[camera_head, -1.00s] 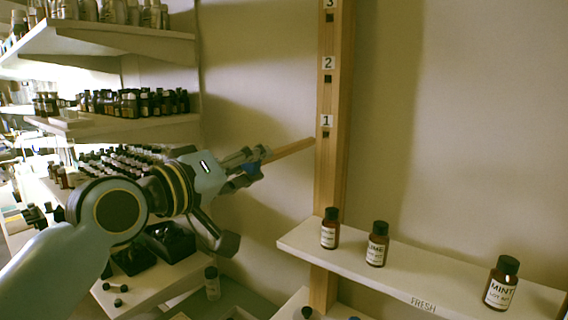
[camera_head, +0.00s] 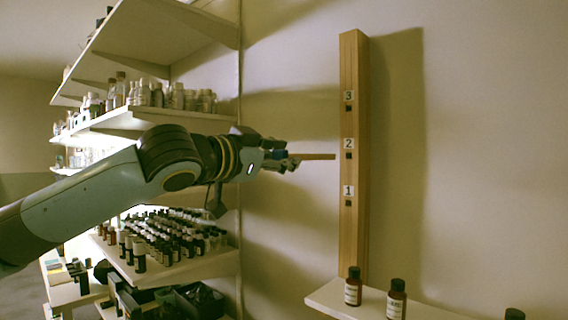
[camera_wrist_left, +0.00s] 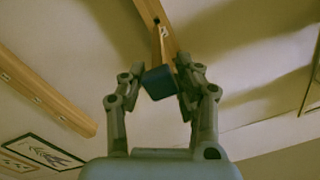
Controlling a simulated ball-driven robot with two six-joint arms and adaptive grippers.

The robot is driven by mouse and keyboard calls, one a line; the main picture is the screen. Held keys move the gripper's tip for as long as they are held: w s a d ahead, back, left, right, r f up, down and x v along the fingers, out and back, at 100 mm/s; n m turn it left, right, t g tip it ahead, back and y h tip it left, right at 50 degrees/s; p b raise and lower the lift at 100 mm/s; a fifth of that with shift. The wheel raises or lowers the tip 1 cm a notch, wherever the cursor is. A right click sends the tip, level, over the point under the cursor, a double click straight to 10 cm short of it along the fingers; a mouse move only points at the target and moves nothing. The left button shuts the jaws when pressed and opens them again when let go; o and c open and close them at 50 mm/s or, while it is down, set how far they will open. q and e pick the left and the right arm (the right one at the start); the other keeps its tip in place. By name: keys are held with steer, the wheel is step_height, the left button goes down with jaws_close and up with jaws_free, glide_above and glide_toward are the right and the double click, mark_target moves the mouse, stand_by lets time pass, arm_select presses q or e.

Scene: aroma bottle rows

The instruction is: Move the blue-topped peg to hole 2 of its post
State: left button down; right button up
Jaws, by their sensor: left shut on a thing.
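My left gripper (camera_head: 290,163) is shut on the blue-topped peg (camera_head: 318,156), a wooden stick that points right toward the post. The blue top shows between the fingers in the left wrist view (camera_wrist_left: 159,83). The wooden post (camera_head: 354,230) stands upright against the wall with square holes labelled 1, 2 and 3 from bottom to top. The peg's tip is close to the post's left edge, about level with hole 2 (camera_head: 349,156). It appears to be outside the hole. My right gripper is not in view.
A white shelf (camera_head: 325,296) with dark bottles stands low at the post's foot. Shelves crowded with bottles (camera_head: 170,245) fill the left side, below and behind my left arm. The wall right of the post is clear.

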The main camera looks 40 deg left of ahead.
mark_target(301, 156)
arm_select(q)
steer(key=shift+w+a+r+p, duration=0.1)
steer(key=shift+w+r+p, duration=0.1)
steer(key=shift+w+p, duration=0.4)
steer(key=shift+w+d+f+p, duration=0.1)
steer(key=shift+w+d+p, duration=0.1)
steer(key=shift+w+p, duration=0.9)
steer(key=shift+w+d+f, duration=0.1)
steer(key=shift+w+d, duration=0.05)
steer(key=shift+w, duration=1)
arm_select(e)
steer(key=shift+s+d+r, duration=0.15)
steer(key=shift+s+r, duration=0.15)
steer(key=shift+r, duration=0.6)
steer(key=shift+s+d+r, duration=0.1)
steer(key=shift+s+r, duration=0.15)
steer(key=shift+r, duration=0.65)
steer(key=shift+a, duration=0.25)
arm_select(q)
steer(key=shift+p, duration=0.3)
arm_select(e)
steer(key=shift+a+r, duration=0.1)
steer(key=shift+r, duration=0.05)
arm_select(q)
steer(key=shift+p, duration=0.3)
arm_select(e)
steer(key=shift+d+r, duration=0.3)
